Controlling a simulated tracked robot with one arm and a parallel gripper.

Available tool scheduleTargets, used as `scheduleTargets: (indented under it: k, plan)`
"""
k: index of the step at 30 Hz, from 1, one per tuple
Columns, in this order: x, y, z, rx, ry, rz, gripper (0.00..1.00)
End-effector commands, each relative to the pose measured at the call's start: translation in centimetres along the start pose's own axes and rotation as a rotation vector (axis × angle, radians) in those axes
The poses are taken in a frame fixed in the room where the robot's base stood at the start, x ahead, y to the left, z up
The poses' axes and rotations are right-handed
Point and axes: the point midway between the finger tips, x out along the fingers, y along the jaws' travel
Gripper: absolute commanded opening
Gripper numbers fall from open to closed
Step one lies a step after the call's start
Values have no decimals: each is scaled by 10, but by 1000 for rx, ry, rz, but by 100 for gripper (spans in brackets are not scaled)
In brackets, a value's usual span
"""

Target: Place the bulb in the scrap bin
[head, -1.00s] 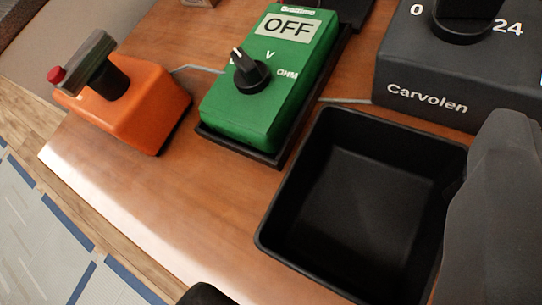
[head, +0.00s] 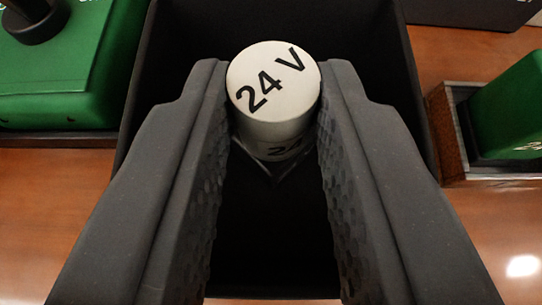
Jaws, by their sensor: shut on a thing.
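The bulb (head: 273,92) is a pale cylinder marked "24 V" on its end, with more print on its side. My gripper (head: 273,95) is shut on it, with one dark textured finger on each side. The scrap bin (head: 375,30) is a black open box, seen from above behind and below the fingers. The bulb is over the bin's opening. The bin floor is very dark, and I cannot tell how high the bulb is above it.
The green meter (head: 60,80) with its black knob stands on a dark tray left of the bin. A wooden box (head: 450,135) holding a green block (head: 508,110) stands at the right. A dark grey unit (head: 470,10) is at the top right. Bare wood shows at the lower corners.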

Motion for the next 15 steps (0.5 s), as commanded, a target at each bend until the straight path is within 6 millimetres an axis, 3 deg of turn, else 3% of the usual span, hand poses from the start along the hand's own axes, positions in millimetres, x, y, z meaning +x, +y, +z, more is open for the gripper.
scheduleTargets:
  k: [3,12,13,15]
  plan:
    - [9,0,16,-1,-1,1,0]
    - [9,1,16,0,1,2,0]
    - [9,1,16,0,1,2,25]
    - [9,1,16,0,2,2,44]
